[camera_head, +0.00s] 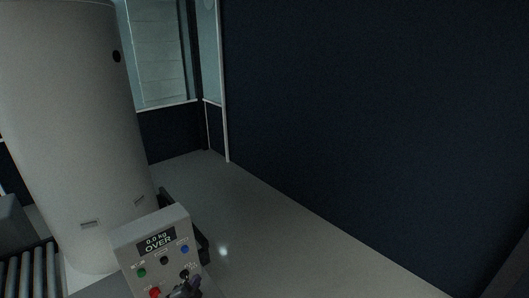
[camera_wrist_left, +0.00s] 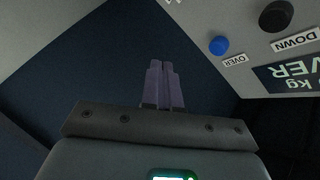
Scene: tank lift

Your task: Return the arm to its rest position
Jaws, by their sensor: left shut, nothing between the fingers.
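A blue button (camera_wrist_left: 219,45) and a black knob (camera_wrist_left: 276,16) there are apart from the fingertips. My right gripper is in neither view.
The box display (camera_head: 158,242) reads "0.0 kg OVER". A green button (camera_head: 141,273) and a red button (camera_head: 155,293) are on its face. A large pale tank (camera_head: 75,130) stands behind at left, near a roller conveyor (camera_head: 28,275). Open floor (camera_head: 270,235) lies to the right, before a dark wall (camera_head: 380,120).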

